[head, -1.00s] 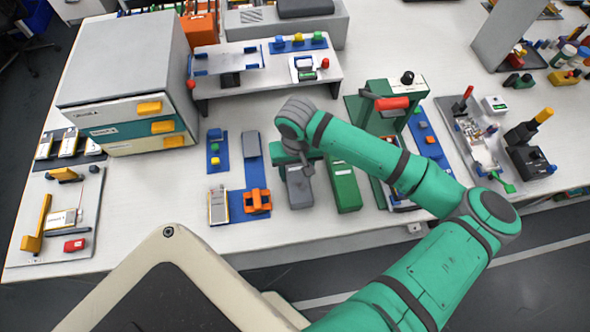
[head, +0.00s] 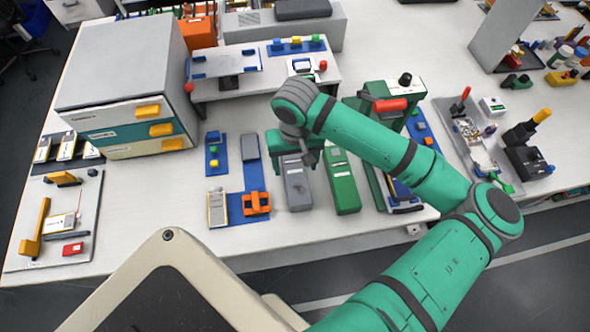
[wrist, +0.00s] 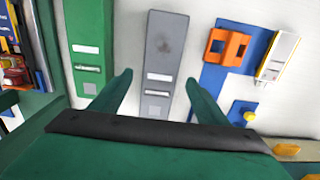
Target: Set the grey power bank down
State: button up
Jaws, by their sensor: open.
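The grey power bank (head: 298,187) is a long grey box lying flat on the white table in the head view. In the wrist view the power bank (wrist: 165,55) shows its pale label patches and a dark smudge. My gripper (wrist: 157,82) is open, with one finger on each side of the power bank's near end in the picture. Gaps show between the fingers and its sides. In the head view my gripper (head: 291,162) is over the power bank's far end, which it partly hides. I cannot tell its exact height above it.
A similar green box (head: 343,183) lies just right of the power bank. On the left are a blue mat (head: 253,178) and an orange bracket (head: 256,204). A raised white stand (head: 265,75) is behind, and a green press with a red handle (head: 391,104) stands right.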

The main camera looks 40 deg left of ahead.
aim_at(295, 173)
notch_tip(295, 173, up, 6)
dwell(0.4)
dwell(0.4)
